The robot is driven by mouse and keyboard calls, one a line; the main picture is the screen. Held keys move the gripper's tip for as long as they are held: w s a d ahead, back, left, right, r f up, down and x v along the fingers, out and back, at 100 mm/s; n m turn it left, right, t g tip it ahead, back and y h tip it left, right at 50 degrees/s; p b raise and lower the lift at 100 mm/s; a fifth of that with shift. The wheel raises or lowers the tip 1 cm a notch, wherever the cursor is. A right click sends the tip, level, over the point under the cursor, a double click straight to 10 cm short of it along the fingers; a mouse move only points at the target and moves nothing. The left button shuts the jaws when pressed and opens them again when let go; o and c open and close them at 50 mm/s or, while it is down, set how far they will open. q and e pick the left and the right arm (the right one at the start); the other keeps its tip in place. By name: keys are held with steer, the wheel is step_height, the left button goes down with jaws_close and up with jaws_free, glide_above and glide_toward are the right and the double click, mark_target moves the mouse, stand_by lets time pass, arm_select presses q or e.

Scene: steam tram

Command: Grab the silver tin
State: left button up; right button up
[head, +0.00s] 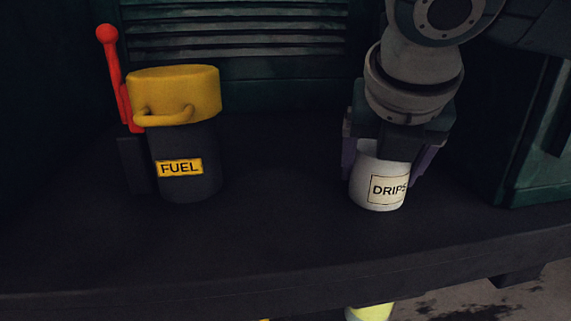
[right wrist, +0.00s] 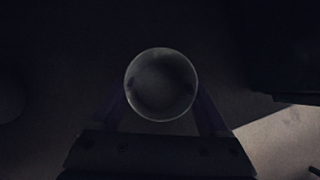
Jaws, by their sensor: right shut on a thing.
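The silver tin (head: 371,192), with a label reading "DRIPS", stands upright on the dark shelf at the right of the head view. My right gripper (head: 391,158) comes down from above and is shut on the tin, one purple finger on each side. In the right wrist view the tin (right wrist: 160,85) shows as a round open rim between the fingers of the gripper (right wrist: 161,108). Its inside is dark. My left gripper is in neither view.
A dark can labelled "FUEL" (head: 195,187) with a yellow top stands at the left of the shelf (head: 270,230), beside a red lever (head: 112,70). A green-edged panel (head: 540,150) stands right of the tin. The shelf between can and tin is clear.

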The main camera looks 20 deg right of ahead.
steer(key=shift+c, duration=1.4)
